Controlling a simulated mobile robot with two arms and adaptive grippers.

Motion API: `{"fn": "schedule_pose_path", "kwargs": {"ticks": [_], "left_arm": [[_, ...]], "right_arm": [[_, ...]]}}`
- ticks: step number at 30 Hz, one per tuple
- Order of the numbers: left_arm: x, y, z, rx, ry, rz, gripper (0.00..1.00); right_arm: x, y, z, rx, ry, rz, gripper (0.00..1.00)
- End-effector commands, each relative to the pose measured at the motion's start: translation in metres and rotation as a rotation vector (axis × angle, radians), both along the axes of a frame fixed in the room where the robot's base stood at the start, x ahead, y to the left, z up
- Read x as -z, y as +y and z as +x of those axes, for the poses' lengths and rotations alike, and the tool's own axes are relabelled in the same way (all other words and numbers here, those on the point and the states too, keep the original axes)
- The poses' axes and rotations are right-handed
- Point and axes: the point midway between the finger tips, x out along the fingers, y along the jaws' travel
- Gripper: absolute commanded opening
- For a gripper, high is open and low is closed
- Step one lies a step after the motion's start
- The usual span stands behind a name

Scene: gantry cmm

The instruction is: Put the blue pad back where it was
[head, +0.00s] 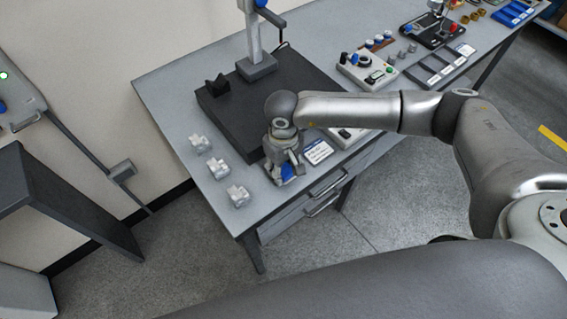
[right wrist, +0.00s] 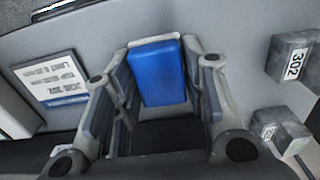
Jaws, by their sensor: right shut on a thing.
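The blue pad (right wrist: 158,72) is a small flat-faced blue block between the two fingers of my right gripper (right wrist: 160,85) in the right wrist view. The gripper is shut on it. In the head view my right gripper (head: 285,173) points down at the near edge of the grey table (head: 207,222), beside the dark plate. Only a bit of blue shows there between the fingers. I cannot tell whether the pad touches the tabletop. My left gripper is not in view.
A white label card (head: 318,152) lies right of the gripper. The dark plate (head: 262,108) carries a column. Control boxes (head: 367,70) stand farther right.

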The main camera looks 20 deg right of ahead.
Motion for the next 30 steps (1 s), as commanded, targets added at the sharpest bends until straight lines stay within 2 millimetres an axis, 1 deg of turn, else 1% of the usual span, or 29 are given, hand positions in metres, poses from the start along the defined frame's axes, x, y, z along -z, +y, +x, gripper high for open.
{"fn": "schedule_pose_path", "kwargs": {"ticks": [6, 11, 12, 16, 17, 26, 30], "left_arm": [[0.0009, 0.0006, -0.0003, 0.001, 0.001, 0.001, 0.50], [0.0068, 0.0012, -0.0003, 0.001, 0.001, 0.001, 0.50], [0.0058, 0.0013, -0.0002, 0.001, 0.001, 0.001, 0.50], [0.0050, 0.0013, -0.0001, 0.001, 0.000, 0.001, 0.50], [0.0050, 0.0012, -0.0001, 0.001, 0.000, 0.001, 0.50], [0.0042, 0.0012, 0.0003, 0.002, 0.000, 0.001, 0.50], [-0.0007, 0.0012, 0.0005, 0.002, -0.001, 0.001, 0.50]], "right_arm": [[0.0010, 0.0001, 0.0003, 0.000, -0.001, 0.000, 0.17], [0.0052, 0.0000, 0.0003, 0.000, -0.001, 0.000, 0.17], [0.0042, 0.0000, 0.0002, 0.000, -0.001, 0.000, 0.42], [0.0036, -0.0001, 0.0001, 0.000, -0.001, 0.000, 0.59], [0.0036, -0.0002, 0.0002, 0.000, -0.001, 0.000, 0.61], [0.0028, -0.0002, 0.0002, 0.001, -0.001, 0.000, 0.61], [-0.0030, 0.0000, 0.0006, 0.001, -0.002, 0.001, 0.61]]}}
